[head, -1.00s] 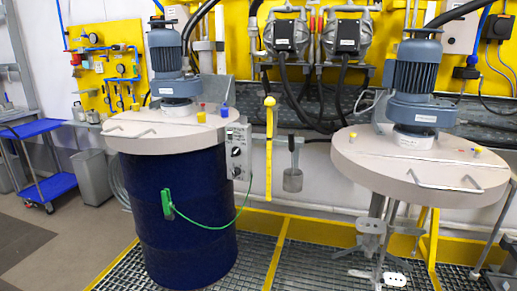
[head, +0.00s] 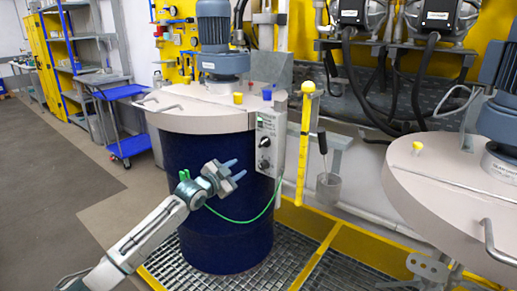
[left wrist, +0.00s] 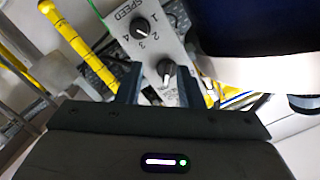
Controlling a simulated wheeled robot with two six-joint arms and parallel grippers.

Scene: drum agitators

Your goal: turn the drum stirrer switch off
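The grey control box (head: 267,150) is fixed beside the blue drum (head: 215,200), under its lid, with two dark knobs on its front. In the left wrist view the upper knob (left wrist: 140,28) is marked SPEED with numbers around it. The lower knob (left wrist: 166,70) has a white pointer line; its labels are hard to read. My left gripper (head: 236,169) is open and empty, in front of the drum and left of the box. In the left wrist view its fingers stand apart, with the lower knob appearing between them, not gripped. My right gripper is out of view.
A green cable (head: 238,219) hangs across the drum front below my left gripper. A yellow post (head: 304,145) and a metal cup (head: 328,190) are right of the box. A second lid (head: 460,190) with a motor fills the right side. Open floor lies left.

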